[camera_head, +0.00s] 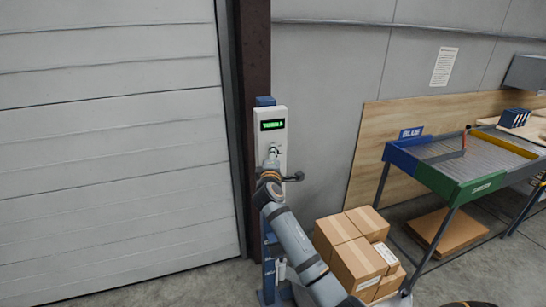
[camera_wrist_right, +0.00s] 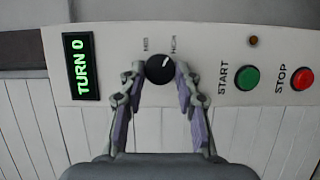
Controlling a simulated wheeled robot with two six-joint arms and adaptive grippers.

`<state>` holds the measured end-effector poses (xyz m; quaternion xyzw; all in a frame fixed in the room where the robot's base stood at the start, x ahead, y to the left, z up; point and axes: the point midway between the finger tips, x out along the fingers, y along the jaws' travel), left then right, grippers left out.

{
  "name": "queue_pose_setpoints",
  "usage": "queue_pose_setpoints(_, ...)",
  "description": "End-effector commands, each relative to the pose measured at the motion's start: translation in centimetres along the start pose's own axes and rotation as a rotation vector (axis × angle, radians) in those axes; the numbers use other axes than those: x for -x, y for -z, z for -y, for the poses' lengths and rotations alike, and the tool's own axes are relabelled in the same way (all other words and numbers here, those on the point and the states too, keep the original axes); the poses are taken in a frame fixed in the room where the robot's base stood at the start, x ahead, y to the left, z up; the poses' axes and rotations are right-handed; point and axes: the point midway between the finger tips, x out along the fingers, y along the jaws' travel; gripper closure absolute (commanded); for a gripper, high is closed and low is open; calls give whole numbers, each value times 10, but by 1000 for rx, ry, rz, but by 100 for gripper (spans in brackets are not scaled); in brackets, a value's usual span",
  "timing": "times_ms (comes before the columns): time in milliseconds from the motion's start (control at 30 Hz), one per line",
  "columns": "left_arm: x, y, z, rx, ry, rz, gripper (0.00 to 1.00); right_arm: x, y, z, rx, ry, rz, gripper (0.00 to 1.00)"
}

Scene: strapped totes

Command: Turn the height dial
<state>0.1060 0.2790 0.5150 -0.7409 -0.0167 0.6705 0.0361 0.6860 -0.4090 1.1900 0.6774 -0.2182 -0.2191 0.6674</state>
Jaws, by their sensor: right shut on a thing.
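The control panel (camera_head: 281,118) is a pale box on a blue post, with a lit green display (camera_head: 272,125). In the right wrist view the panel appears turned sideways, and the display (camera_wrist_right: 81,62) seems to read "TURN 0". The black round dial (camera_wrist_right: 159,69) has a white pointer mark aimed up and slightly right, between two small labels too small to read surely. My right gripper (camera_wrist_right: 160,76) has its fingers on either side of the dial, shut on it. In the head view the right gripper (camera_head: 272,153) is at the panel front and hides the dial. My left gripper is not in view.
A green START button (camera_wrist_right: 247,77) and a red STOP button (camera_wrist_right: 302,78) sit beside the dial, with a small amber lamp (camera_wrist_right: 253,40). Stacked cardboard boxes (camera_head: 352,250) stand right of the post. A roller table (camera_head: 470,165) is farther right. A shutter door (camera_head: 110,140) fills the left.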

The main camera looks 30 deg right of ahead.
Motion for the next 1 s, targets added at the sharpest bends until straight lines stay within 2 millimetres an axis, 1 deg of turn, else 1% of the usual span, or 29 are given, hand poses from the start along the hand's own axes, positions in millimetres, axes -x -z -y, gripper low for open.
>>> queue_pose_setpoints(267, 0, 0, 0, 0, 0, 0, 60, 0, 0, 1, -2, 1, 0, 99)
queue_pose_setpoints(300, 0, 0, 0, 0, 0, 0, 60, 0, 0, 1, -2, 1, 0, 62)
queue_pose_setpoints(433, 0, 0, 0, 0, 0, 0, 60, 0, 0, 0, -2, 1, 0, 45)
queue_pose_setpoints(667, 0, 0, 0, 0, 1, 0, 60, 0, 0, 0, -1, 0, 0, 45)
queue_pose_setpoints(767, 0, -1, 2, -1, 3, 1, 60, 3, 0, 1, -1, 1, -1, 45)
queue_pose_setpoints(867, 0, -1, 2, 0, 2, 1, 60, 16, 1, 2, -2, 2, -3, 45)
queue_pose_setpoints(1000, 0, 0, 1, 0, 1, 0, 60, 50, 1, 2, -3, 3, -3, 45)
